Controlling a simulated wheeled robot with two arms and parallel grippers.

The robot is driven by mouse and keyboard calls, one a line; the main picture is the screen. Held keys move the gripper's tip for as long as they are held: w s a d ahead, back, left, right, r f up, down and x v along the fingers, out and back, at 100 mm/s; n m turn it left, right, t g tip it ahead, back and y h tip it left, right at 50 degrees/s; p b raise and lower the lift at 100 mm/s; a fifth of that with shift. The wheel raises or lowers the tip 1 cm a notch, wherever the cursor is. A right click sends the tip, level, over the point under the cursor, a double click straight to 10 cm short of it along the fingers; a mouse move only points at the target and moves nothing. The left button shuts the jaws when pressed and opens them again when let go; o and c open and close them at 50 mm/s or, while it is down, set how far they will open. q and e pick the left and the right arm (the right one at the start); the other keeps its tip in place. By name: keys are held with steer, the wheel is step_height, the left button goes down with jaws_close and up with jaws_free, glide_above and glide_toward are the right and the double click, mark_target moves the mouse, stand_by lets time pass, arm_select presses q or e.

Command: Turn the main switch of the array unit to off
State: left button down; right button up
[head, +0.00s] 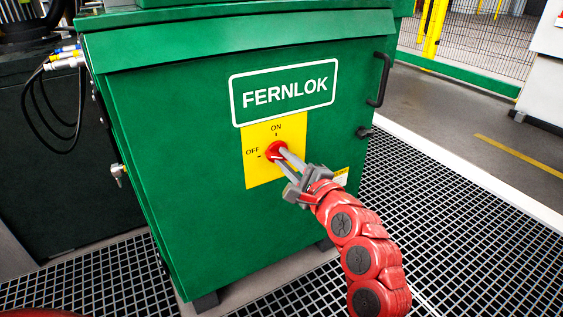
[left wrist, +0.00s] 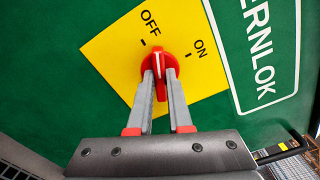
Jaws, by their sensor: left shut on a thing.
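The red main switch (head: 275,151) sits on a yellow plate (head: 262,175) on the front of the green FERNLOK cabinet (head: 180,140). The plate carries an ON mark above the switch and an OFF mark to its left. My left gripper (head: 284,155) is shut on the switch, a finger on each side. In the left wrist view the switch (left wrist: 159,66) shows between the fingertips. Its white line points between the two marks and looks nearer the OFF mark. The fingers hide part of the knob. My right gripper is not in view.
A black handle (head: 379,80) and a latch stand out from the cabinet's right edge. Black cables (head: 40,105) hang at the left. Grated floor (head: 440,230) surrounds the cabinet, with a mesh fence (head: 480,40) behind and a white unit (head: 543,85) at the far right.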

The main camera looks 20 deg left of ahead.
arm_select(q)
steer(key=shift+f+b, duration=0.15)
steer(key=shift+b, duration=0.4)
steer(key=shift+n, duration=0.3)
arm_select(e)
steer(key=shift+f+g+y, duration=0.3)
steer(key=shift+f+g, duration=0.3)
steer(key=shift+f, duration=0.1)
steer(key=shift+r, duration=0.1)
arm_select(q)
steer(key=n, duration=0.4)
steer(key=c, duration=0.7)
jaws_free()
